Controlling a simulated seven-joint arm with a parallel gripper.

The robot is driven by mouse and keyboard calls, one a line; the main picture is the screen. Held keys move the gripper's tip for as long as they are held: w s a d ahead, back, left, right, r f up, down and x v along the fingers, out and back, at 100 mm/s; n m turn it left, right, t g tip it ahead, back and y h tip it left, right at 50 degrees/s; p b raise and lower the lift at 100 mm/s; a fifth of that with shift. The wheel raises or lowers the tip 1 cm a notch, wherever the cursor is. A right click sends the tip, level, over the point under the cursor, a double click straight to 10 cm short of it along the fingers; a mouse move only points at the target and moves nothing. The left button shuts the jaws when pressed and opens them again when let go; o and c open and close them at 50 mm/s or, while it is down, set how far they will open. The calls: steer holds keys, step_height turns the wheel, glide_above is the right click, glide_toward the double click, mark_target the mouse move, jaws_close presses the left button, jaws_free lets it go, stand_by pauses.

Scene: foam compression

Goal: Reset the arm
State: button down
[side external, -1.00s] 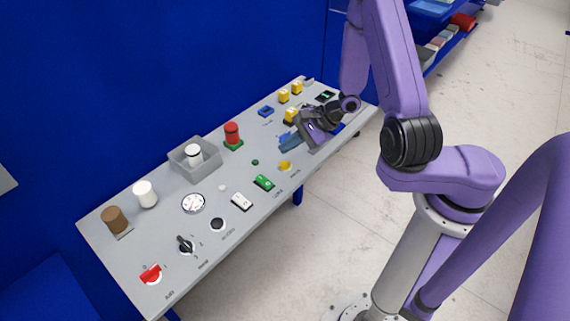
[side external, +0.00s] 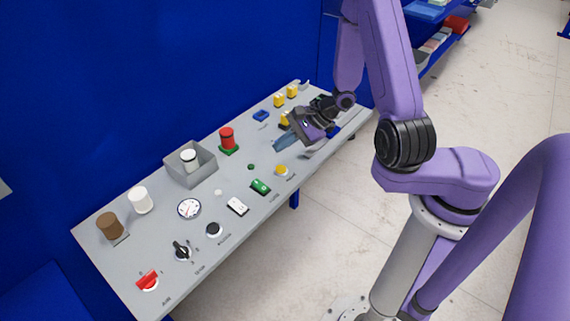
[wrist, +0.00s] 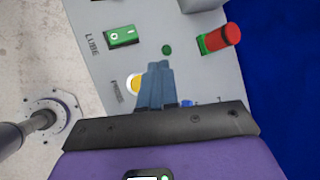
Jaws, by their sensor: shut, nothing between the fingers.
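My gripper (side external: 280,143) is above the far half of the grey control panel (side external: 130,269) in the side view, close to the yellow button (side external: 281,170). In the wrist view my gripper (wrist: 157,66) shows its two blue-grey fingers together with nothing between them. The fingers partly cover the yellow button (wrist: 132,83) there. A green rocker switch (wrist: 122,36) lies beyond the fingertips to the left. A red cylinder (wrist: 222,38) on a green base stands to the right. I cannot tell the exact height of the fingertips above the panel.
A grey open box (side external: 203,171) holds a white cylinder (side external: 188,157). A white cylinder (side external: 140,200) and a brown one (side external: 109,225) stand at the near end. A black knob (side external: 181,250) and red switch (side external: 148,280) are on the panel. A blue wall (side external: 130,90) rises behind.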

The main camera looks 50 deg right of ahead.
steer(key=s+a+r+n+g+y, duration=0.1)
steer(key=s+a+r+n+g, duration=0.25)
steer(key=a+n, duration=0.3)
steer(key=s+a+r+n+g+y, duration=0.1)
steer(key=s+a+r+n+g, duration=0.1)
steer(key=a+r+n+g, duration=0.4)
steer(key=s+d+r+n+t+h, duration=0.1)
steer(key=s+d+r+n+h, duration=0.2)
steer(key=s+n, duration=0.6)
steer(key=s+d+r+n+t+h, duration=0.2)
steer(key=s+d+n, duration=0.4)
steer(key=s+n, duration=0.3)
steer(key=s+r+h, duration=0.1)
steer(key=h, duration=0.1)
steer(key=shift+r+h, duration=0.4)
